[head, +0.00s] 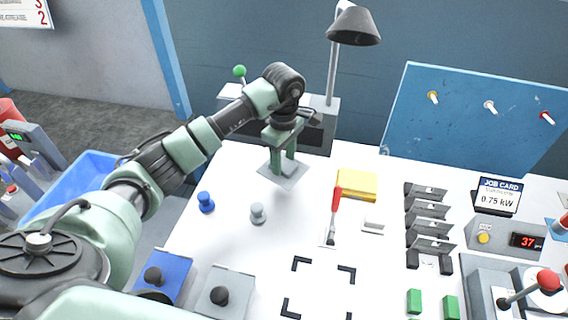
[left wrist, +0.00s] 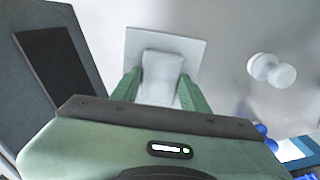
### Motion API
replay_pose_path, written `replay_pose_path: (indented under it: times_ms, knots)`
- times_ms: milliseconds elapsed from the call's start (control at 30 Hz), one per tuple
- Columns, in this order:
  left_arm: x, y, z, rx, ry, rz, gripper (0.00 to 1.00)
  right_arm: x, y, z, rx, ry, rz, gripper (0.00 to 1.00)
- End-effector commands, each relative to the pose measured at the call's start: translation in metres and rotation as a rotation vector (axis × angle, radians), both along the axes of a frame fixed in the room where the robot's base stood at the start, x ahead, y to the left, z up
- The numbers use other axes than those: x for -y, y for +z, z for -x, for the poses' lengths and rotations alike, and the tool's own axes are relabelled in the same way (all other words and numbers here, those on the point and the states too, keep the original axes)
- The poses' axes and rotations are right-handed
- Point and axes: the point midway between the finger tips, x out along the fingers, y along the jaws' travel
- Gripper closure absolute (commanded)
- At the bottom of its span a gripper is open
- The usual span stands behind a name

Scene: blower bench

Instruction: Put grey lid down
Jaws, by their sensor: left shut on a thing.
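My left gripper (head: 282,157) is shut on the raised light block of a flat, square grey lid (head: 288,176), near the back left of the white bench. In the left wrist view the gripper's green fingers (left wrist: 160,92) stand on both sides of the block, and the lid's plate (left wrist: 193,46) shows beyond it. The lid looks level, at or just above the bench top; I cannot tell whether it touches. My right gripper is not in view.
A grey peg (head: 258,213) and a blue peg (head: 205,202) stand in front of the lid. A yellow block (head: 357,184) and a red-handled tool (head: 336,205) are to its right. A lamp (head: 353,25) stands behind. The corner-marked square (head: 318,290) is empty.

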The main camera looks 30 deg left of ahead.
Motion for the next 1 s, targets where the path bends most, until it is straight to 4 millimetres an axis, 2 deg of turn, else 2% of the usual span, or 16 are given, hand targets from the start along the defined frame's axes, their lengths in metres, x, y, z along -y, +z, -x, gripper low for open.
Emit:
replay_pose_path:
  times_ms: [133, 467, 500, 567, 867, 1000]
  knots:
    - [0.000, -0.020, 0.001, -0.003, 0.001, 0.001, 1.00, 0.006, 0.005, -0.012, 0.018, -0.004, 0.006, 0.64]
    - [0.000, -0.025, 0.000, 0.000, 0.001, -0.001, 1.00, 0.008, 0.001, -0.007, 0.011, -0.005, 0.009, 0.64]
    - [0.000, -0.025, 0.000, 0.000, 0.001, -0.001, 0.50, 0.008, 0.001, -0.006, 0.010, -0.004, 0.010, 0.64]
    - [0.000, -0.024, 0.000, 0.000, 0.001, -0.001, 0.33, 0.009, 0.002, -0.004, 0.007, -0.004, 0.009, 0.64]
    - [0.000, -0.024, 0.000, -0.001, 0.001, 0.000, 0.33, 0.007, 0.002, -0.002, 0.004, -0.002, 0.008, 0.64]
    - [-0.001, -0.016, -0.001, 0.002, 0.001, -0.001, 0.33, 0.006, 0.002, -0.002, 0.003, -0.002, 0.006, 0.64]
